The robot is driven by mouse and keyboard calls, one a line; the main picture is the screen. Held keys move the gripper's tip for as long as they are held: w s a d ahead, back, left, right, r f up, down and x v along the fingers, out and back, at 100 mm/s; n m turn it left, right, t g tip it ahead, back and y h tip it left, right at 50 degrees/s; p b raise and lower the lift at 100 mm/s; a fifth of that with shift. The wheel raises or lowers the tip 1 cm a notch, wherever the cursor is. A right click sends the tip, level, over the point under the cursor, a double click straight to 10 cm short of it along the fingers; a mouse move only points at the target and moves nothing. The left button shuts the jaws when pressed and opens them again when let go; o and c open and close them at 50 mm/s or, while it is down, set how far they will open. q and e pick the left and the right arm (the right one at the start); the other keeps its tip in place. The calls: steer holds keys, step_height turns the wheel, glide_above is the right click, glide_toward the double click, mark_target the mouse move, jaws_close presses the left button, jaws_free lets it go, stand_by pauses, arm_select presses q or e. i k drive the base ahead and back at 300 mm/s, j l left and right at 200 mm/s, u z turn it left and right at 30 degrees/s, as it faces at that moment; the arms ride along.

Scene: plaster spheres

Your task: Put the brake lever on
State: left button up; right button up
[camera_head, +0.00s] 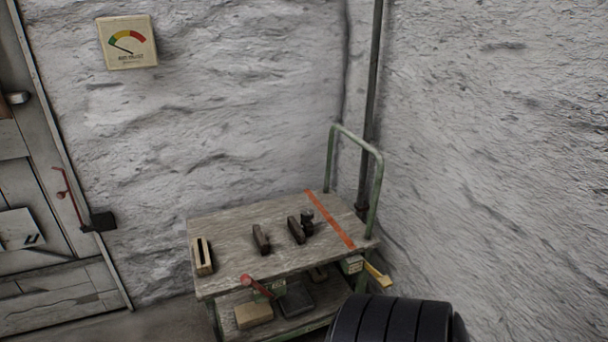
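A wooden-topped cart (230,227) with a green frame stands in the middle, against the rock wall. A red-handled lever (256,286) sits at the cart's front edge, its red end up and to the left. A yellow lever (378,275) sticks out at the cart's right front corner, slanting down to the right. I cannot tell for sure which of these is the brake lever, nor whether either is on or off. Neither of my grippers shows.
The lower shelf holds a tan block (253,315) and a dark tray (296,300). A door with a red handle (68,195) is at left.

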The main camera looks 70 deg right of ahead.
mark_target(246, 280)
steer(key=z, duration=1.75)
